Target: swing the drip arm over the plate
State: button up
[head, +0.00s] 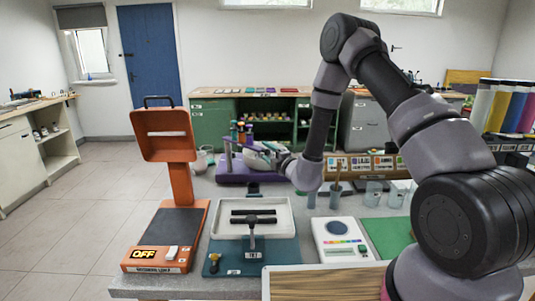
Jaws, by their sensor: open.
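A purple stand (232,174) sits on the worktop behind the white tray. A purple arm-like part (227,152) rises from its left end; it looks like the drip arm, but I cannot be sure. My gripper (254,155) is open at the stand, just right of that part, and hides much of the stand. I cannot tell whether its fingers touch anything. The plate is not clearly identifiable.
A white tray (283,222) stands on a teal board (284,255) in front of the purple stand. A white device (343,240) and a green mat (390,236) lie to its right. Clear cups (374,194) stand behind them. A wooden board (320,284) fills the front edge.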

grip_shut()
dwell(1.4)
